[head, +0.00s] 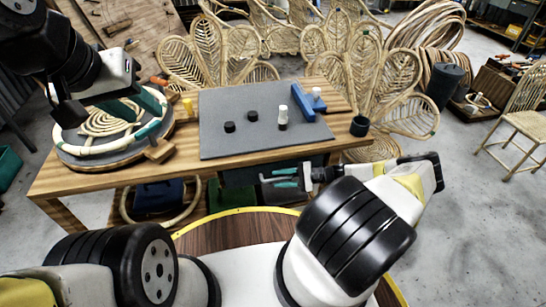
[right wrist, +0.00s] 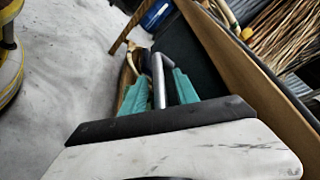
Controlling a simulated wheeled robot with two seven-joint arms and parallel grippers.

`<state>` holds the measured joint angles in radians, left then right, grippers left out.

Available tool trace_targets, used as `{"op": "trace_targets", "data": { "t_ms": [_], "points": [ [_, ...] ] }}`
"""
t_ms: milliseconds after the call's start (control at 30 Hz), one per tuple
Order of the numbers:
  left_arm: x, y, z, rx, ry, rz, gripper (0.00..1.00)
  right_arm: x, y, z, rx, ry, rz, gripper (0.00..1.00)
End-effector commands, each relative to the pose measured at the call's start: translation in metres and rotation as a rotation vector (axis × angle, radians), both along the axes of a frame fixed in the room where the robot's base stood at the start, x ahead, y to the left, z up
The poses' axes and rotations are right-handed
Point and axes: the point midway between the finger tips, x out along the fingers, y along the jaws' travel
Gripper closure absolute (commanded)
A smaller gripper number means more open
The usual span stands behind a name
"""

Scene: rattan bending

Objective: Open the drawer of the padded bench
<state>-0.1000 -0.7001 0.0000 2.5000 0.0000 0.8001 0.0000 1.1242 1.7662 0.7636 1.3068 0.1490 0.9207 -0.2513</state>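The padded bench (head: 125,165) is a wooden table with a grey pad (head: 250,110) on top. A dark drawer front (head: 238,177) shows under its front edge, partly hidden by my right arm; I cannot tell how far it stands out. My right gripper (head: 286,178) is at that front, its teal fingers apart. In the right wrist view, a grey metal bar handle (right wrist: 158,78) lies between the fingers of the right gripper (right wrist: 160,88), with gaps beside it.
A round board with a pale ring (head: 68,150) sits on the bench's left end. Black pucks (head: 230,127), a white-topped cylinder (head: 283,117) and a blue bar (head: 302,103) are on the pad. A dark cup (head: 360,126) stands at the right corner.

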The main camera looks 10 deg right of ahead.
Motion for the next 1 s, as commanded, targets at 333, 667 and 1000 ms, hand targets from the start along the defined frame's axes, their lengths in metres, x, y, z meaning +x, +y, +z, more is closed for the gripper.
{"op": "trace_targets", "data": {
  "t_ms": [333,667,1000],
  "points": [
    [0.0000,0.0000,0.0000,0.000,0.000,0.000,0.64,0.0000,-0.0003,0.0000,0.000,0.000,0.000,1.00],
    [0.0000,0.0000,0.0000,0.000,0.000,0.000,0.64,-0.0001,-0.0006,-0.0001,-0.001,0.000,-0.001,1.00],
    [0.0000,0.0000,0.0000,0.000,0.000,0.000,0.64,-0.0001,-0.0008,-0.0002,-0.001,0.000,0.000,1.00]
  ]
}}
